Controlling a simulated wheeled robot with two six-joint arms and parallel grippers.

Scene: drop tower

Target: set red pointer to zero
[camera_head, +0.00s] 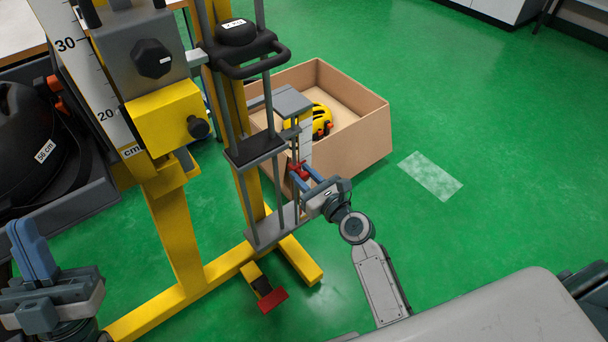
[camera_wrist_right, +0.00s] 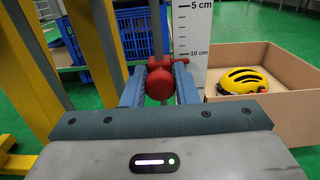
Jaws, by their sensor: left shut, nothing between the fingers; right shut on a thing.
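The red pointer (camera_wrist_right: 160,84) sits on a thin vertical rod, beside a white scale (camera_wrist_right: 190,40) marked 5 cm and 10 cm. My right gripper (camera_wrist_right: 160,88) is shut on the red pointer, with a blue finger on each side. In the head view the red pointer (camera_head: 299,171) is small and partly hidden by the right gripper (camera_head: 304,176). My left gripper (camera_head: 34,252) is at the lower left, shut and empty, far from the pointer.
The yellow and grey tower (camera_head: 180,235) stands at the centre left. An open cardboard box (camera_head: 350,140) with a yellow helmet (camera_head: 322,117) is behind the scale. A dark helmet (camera_head: 32,145) labelled 56 cm lies at the left.

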